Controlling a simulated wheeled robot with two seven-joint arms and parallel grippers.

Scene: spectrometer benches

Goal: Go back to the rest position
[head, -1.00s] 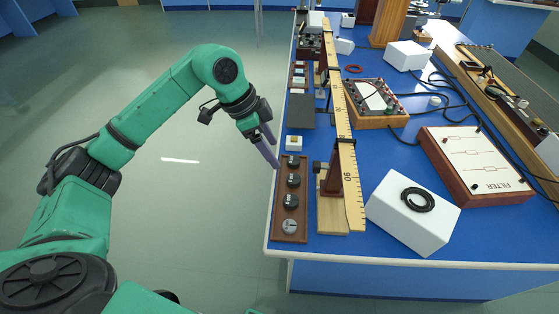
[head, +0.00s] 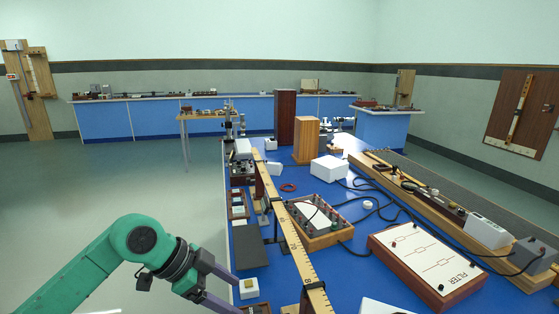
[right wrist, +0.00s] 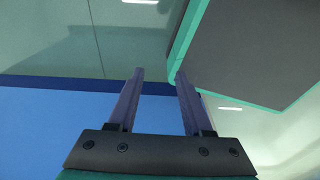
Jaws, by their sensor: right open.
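My left gripper (head: 236,293) comes in at the bottom of the head view, beside the left edge of the blue bench (head: 356,253). Its two purple fingers stand apart with nothing seen between them, and the tips lie near a small white block (head: 249,288). My right gripper (right wrist: 160,73) shows only in the right wrist view. Its two fingers are apart and empty, with pale floor beyond the tips. A blue surface (right wrist: 50,125) lies at the left of that view.
On the bench are a long wooden scale (head: 291,232), a FILTER box (head: 427,262), a meter box (head: 315,222), a white box (head: 328,168) and black cables. Open floor (head: 110,190) lies left of the bench. A side table (head: 205,115) stands farther back.

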